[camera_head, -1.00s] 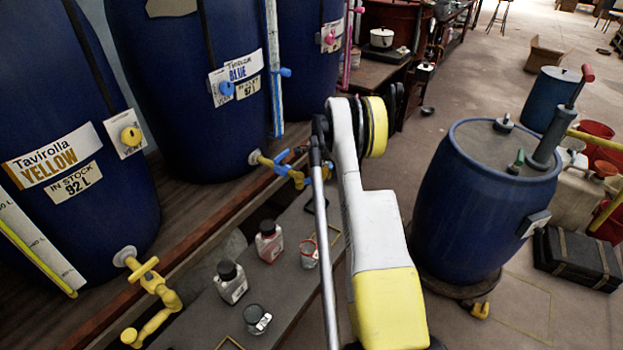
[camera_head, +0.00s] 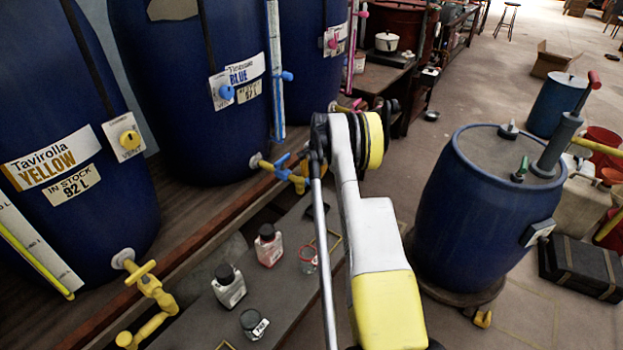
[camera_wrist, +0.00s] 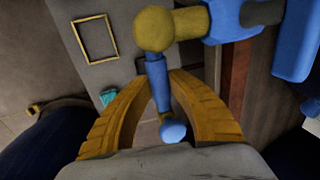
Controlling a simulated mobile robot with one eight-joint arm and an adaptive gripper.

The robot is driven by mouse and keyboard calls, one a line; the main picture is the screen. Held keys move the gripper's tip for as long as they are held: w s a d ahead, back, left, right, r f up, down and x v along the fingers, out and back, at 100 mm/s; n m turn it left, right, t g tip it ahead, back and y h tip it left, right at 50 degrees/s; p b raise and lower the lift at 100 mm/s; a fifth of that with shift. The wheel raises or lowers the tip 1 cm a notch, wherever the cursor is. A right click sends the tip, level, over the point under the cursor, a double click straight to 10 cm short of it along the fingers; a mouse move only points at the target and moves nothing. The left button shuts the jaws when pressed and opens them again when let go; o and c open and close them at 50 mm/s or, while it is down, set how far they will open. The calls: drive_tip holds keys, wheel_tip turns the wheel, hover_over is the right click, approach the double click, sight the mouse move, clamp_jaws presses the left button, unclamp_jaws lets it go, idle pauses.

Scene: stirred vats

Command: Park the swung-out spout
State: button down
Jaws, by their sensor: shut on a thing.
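The blue vat (camera_head: 235,120) stands in the middle of the row, with its tap (camera_head: 280,165) low on its front. In the wrist view, the tap's spout (camera_wrist: 158,90) is a blue rod running from a dull yellow ball joint (camera_wrist: 153,28) to a blue ball tip (camera_wrist: 172,131). My gripper (camera_wrist: 157,82) has its two yellow-orange fingers on either side of this rod and is shut on it. The ball tip shows between the fingers. In the head view, my arm hides most of the gripper and the spout.
The yellow vat (camera_head: 120,200) has a yellow tap (camera_head: 150,290). Small bottles (camera_head: 228,287) and a glass (camera_head: 308,259) stand on the grey bench (camera_head: 285,295) below. A blue drum (camera_head: 485,220) with a pump stands right of my arm.

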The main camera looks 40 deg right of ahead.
drive_tip(key=shift+a, duration=0.1)
drive_tip(key=c, duration=1.2)
unclamp_jaws()
drive_tip(key=shift+w+f, duration=0.1)
drive_tip(key=r, duration=0.4)
drive_tip(key=s+r, duration=0.1)
drive_tip(key=r, duration=0.3)
drive_tip(key=s+r, duration=0.1)
drive_tip(key=r, duration=0.3)
drive_tip(key=shift+s+d, duration=0.15)
drive_tip(key=shift+d, duration=0.1)
drive_tip(key=shift+f, duration=0.1)
